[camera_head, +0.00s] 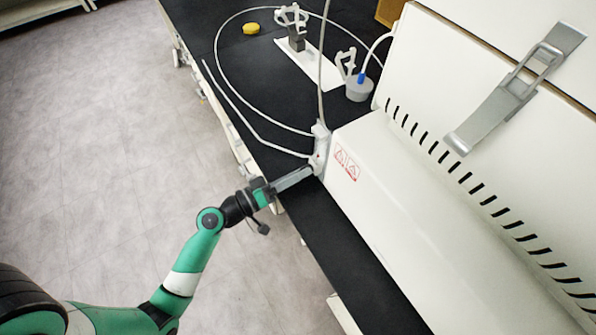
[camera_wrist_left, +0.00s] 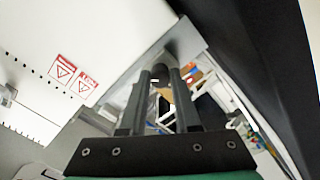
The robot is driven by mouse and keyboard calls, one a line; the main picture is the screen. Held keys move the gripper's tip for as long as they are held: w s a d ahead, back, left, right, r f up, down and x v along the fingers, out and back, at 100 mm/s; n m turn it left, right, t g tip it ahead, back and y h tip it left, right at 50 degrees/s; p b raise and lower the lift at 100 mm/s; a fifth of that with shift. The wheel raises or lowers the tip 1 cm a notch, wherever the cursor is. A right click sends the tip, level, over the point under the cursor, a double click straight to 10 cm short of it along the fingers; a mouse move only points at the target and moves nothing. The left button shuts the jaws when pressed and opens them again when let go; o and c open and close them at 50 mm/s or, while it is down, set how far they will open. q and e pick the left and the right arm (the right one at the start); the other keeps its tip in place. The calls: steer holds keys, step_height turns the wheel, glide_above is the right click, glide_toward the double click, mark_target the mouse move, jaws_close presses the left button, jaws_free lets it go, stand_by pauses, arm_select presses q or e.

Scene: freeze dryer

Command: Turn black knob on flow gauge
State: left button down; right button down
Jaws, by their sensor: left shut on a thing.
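The flow gauge (camera_head: 320,139) is a slim pale upright body at the near left corner of the white machine, with tubing rising from it. My left gripper (camera_head: 313,170) reaches it from the left, its fingertips at the gauge's lower part. In the left wrist view the two fingers of my left gripper (camera_wrist_left: 160,77) close on a small dark round knob (camera_wrist_left: 160,70), one finger on each side. The grey gauge block shows just beyond the fingertips. In the head view the knob is hidden by the fingers. My right gripper is not in view.
The white machine (camera_head: 400,190) with red warning labels fills the right side. White tubing (camera_head: 219,62) loops over the black bench. A grey flask stopper with a blue part (camera_head: 359,89), a white tray (camera_head: 312,67) and a yellow object (camera_head: 251,28) lie farther back. Open floor is left.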

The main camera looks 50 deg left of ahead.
arm_select(q)
steer(key=n+p, duration=0.1)
steer(key=n, duration=0.4)
steer(key=shift+p, duration=0.35)
steer(key=shift+n+p, duration=0.7)
steer(key=shift+n, duration=1.7)
steer(key=c, duration=0.6)
jaws_free()
